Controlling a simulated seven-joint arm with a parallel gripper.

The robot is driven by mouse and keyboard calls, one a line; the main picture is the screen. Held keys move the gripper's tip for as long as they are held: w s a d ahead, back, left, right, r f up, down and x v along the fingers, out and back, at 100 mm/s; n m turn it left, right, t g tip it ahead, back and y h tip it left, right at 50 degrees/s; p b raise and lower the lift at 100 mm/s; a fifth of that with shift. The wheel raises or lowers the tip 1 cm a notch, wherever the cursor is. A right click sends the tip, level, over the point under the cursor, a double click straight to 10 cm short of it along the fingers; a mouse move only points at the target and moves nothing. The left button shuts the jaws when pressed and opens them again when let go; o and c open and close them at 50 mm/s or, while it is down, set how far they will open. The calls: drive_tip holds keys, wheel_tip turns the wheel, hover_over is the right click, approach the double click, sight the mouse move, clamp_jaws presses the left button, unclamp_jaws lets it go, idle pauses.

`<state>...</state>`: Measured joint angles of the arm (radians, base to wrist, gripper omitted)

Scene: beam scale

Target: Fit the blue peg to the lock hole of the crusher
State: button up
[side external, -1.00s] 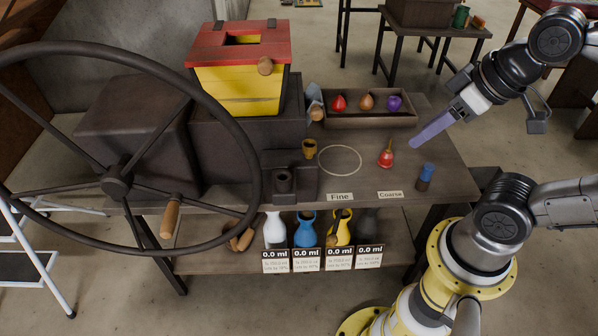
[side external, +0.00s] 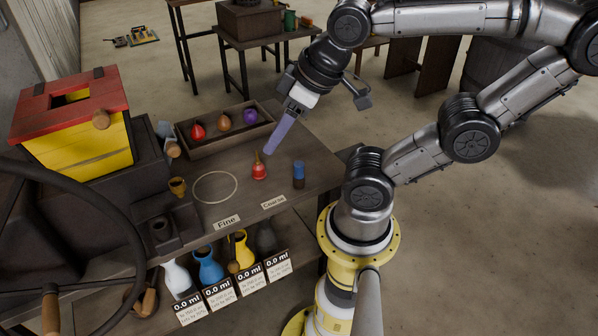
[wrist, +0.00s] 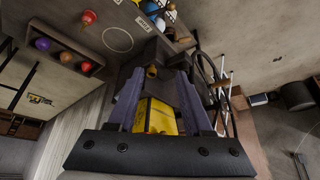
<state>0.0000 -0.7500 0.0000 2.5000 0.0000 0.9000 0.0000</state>
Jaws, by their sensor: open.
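The blue peg (side external: 298,172), with a blue top and dark lower part, stands upright at the table's right end. The crusher has a yellow hopper (side external: 84,145) with a red top at the left, above a dark body. A dark block with a round socket (side external: 161,228) stands in front of it; I cannot tell if this is the lock hole. My gripper (side external: 268,153), with long purple fingers, is open and empty above the table, up and left of the peg in the side view. In the wrist view my fingers (wrist: 157,77) are apart, with the yellow hopper (wrist: 156,116) behind them.
A red bulb-shaped item (side external: 259,171) stands near my fingertips, left of the peg. A tray (side external: 232,140) with red, orange and purple items lies at the back. A pale ring (side external: 215,200) marks clear tabletop. Several jugs (side external: 209,265) stand on the lower shelf.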

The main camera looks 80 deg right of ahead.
drive_tip(key=shift+o, duration=0.3)
drive_tip(key=o, duration=0.3)
